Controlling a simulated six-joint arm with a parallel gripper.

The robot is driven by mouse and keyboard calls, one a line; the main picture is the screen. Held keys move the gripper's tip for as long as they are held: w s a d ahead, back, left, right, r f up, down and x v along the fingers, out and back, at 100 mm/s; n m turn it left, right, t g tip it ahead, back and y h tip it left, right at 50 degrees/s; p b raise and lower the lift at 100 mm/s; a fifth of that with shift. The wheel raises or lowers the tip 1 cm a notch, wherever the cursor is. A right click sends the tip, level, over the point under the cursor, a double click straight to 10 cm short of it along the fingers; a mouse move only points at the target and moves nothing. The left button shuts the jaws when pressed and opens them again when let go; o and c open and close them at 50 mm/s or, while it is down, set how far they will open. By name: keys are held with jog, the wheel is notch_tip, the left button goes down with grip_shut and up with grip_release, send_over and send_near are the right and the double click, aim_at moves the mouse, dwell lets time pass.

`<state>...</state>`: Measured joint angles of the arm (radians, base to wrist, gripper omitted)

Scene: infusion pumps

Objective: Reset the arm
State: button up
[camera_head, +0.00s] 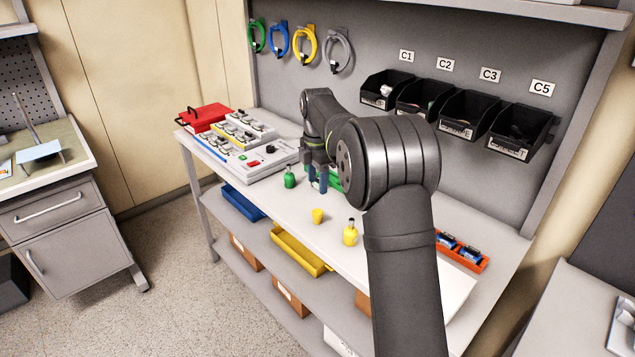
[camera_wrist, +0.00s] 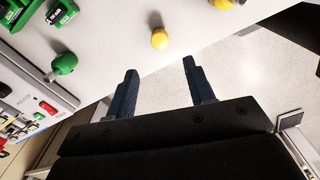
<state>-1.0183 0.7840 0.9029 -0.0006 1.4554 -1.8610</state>
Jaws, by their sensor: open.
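My arm reaches over the white workbench (camera_head: 335,215) from the front. My gripper (camera_head: 318,186) points down above the bench, left of the middle, partly hidden behind my own arm in the head view. In the wrist view my gripper (camera_wrist: 158,80) has its two blue-grey fingers wide apart, with nothing between them. A small green bottle (camera_head: 290,178) stands on the bench just left of the gripper. It also shows in the wrist view (camera_wrist: 65,63).
A grey pump panel (camera_head: 262,163) and a red case (camera_head: 205,117) fill the bench's left end. An orange tray (camera_head: 470,258) lies at right. Black bins (camera_head: 470,115) and coiled cables (camera_head: 305,45) hang on the back wall. A yellow tray (camera_head: 298,250) sits on the lower shelf.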

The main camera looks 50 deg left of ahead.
aim_at(317, 211)
notch_tip(317, 211, down, 12)
jog(key=shift+f, duration=0.1)
jog(key=shift+r, duration=1.95)
